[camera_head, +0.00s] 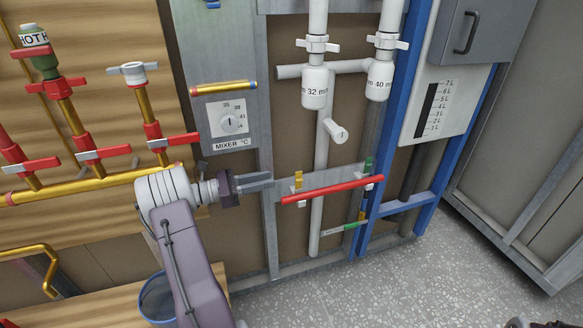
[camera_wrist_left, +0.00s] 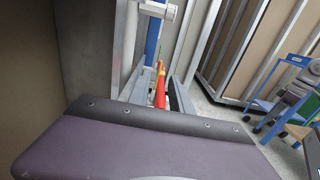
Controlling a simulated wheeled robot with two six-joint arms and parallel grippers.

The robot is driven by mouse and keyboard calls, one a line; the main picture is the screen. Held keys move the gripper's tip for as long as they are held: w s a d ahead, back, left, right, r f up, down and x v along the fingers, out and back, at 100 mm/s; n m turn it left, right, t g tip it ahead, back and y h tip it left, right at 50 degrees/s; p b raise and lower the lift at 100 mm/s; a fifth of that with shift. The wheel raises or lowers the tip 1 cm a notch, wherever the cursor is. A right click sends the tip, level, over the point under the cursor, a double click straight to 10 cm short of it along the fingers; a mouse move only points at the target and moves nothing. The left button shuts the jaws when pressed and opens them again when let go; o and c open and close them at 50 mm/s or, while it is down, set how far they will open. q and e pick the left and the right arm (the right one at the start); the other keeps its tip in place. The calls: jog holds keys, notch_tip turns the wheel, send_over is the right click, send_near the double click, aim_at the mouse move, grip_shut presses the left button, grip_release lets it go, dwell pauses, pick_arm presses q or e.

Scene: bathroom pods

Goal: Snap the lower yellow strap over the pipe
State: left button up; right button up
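A red pipe (camera_head: 335,190) runs across the front of a grey metal plate in the head view. A small yellow strap (camera_head: 298,179) stands above the pipe near its left end; a white piece shows just below. Another yellow piece (camera_head: 361,216) sits lower right, by a blue post. My left gripper (camera_head: 268,181) points right, just left of the pipe's left end, with its fingers apart. In the left wrist view the red pipe (camera_wrist_left: 160,92) shows between the spread fingers, with yellow (camera_wrist_left: 161,68) at it; I cannot tell whether they touch.
A mixer panel (camera_head: 229,121) is above my left gripper. White vertical pipes (camera_head: 316,88) and a blue post (camera_head: 411,40) stand close around the red pipe. Red-handled valves (camera_head: 100,153) are at the left.

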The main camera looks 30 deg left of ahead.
aim_at(299, 180)
pick_arm(q)
jog(key=b+x, duration=0.3)
jog(key=x, duration=0.6)
jog(key=shift+d+b, duration=0.15)
jog(key=shift+b, duration=0.2)
grip_shut()
jog(key=shift+f, duration=0.1)
dwell(0.8)
